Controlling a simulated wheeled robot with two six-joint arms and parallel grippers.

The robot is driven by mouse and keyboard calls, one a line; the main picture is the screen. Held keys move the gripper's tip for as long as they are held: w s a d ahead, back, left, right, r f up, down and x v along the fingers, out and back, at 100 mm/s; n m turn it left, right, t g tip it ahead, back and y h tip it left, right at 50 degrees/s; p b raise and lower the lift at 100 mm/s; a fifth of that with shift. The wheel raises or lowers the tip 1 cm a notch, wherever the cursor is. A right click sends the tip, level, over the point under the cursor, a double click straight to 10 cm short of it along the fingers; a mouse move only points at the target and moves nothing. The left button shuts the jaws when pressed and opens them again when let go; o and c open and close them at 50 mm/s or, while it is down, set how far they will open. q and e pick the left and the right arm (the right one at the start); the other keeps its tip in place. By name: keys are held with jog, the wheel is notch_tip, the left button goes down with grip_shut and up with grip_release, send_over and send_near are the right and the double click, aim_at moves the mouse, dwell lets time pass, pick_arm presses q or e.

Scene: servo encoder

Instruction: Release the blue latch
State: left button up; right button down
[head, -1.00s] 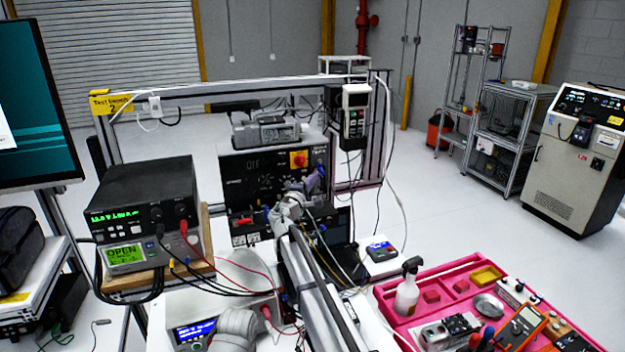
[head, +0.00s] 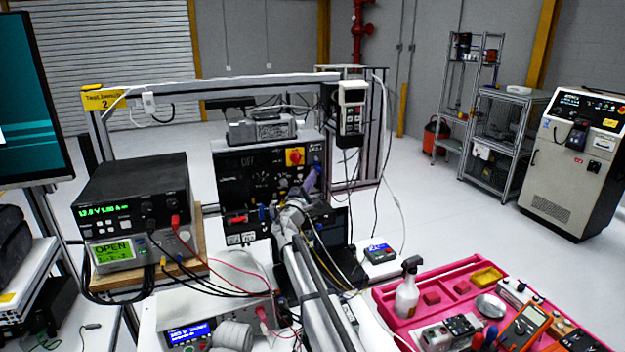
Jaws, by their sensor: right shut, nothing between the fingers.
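A black control panel (head: 232,178) with a red rotary switch on a yellow plate (head: 294,157) stands at the back of the bench. A small blue part (head: 317,166), which may be the blue latch, shows at the panel's right side. My right gripper (head: 311,181) is shut and empty, just below and in front of this part. I cannot tell whether they touch. My right arm hides the panel's lower right area. My left gripper is not in view.
A power supply (head: 135,195) with red and black leads stands on the left. Cables hang around my right arm. A pink tray (head: 455,283) with a spray bottle (head: 407,290) and tools lies at the right. A handheld unit (head: 350,112) hangs from the frame.

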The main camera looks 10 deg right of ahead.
jog(key=a, duration=0.1)
jog(key=s+a+f+b, duration=0.1)
jog(key=a, duration=0.1)
jog(key=a+f, duration=0.1)
jog(key=shift+s+a+b, duration=0.2)
jog(key=shift+s+b, duration=0.2)
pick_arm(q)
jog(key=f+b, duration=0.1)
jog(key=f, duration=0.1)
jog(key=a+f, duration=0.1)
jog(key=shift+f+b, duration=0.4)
pick_arm(e)
jog(key=v, duration=0.8)
jog(key=shift+a+r, duration=0.2)
jog(key=shift+r, duration=0.2)
jog(key=shift+s, duration=0.1)
